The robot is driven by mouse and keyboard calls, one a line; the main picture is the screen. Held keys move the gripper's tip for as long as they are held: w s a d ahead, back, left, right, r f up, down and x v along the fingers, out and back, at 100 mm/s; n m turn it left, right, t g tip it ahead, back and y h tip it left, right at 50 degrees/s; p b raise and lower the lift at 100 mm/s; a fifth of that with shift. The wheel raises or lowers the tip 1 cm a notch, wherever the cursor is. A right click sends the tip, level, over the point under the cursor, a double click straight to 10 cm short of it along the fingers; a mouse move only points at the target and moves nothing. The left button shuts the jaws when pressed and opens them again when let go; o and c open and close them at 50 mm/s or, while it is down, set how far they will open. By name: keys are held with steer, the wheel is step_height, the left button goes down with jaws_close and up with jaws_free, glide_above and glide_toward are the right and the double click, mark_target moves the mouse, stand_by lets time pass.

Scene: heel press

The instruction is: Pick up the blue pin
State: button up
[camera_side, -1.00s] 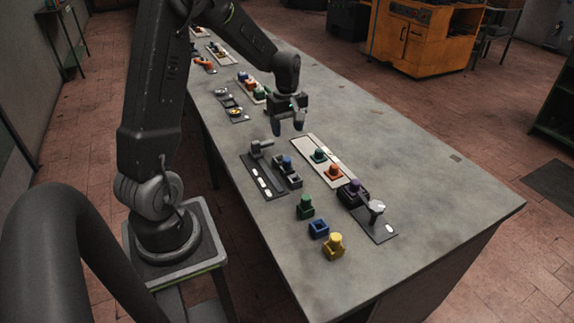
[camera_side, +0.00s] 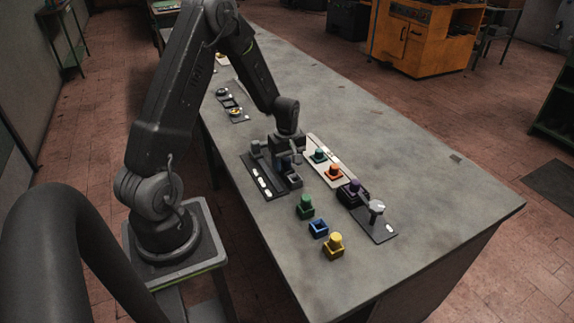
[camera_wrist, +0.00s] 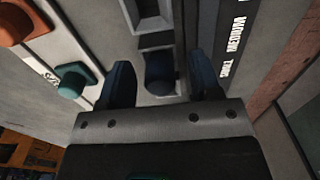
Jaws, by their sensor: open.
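The blue pin (camera_wrist: 160,75) stands in a grey block (camera_wrist: 148,14) with square pockets, seen in the wrist view. It is dark and lies between the two fingers of my gripper (camera_wrist: 161,66), with a gap on each side. My gripper is open. In the side view my gripper (camera_side: 290,157) is low over the grey block (camera_side: 293,180) and hides most or all of the pin. I cannot tell the exact height of the fingertips against the pin.
A dark lettered strip (camera_side: 262,182) lies left of the block. A pale strip with green (camera_side: 319,156) and orange (camera_side: 334,172) pieces lies right.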

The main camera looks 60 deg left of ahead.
steer(key=shift+c, duration=0.3)
steer(key=c, duration=1)
steer(key=shift+o, duration=0.2)
steer(key=shift+r, duration=0.15)
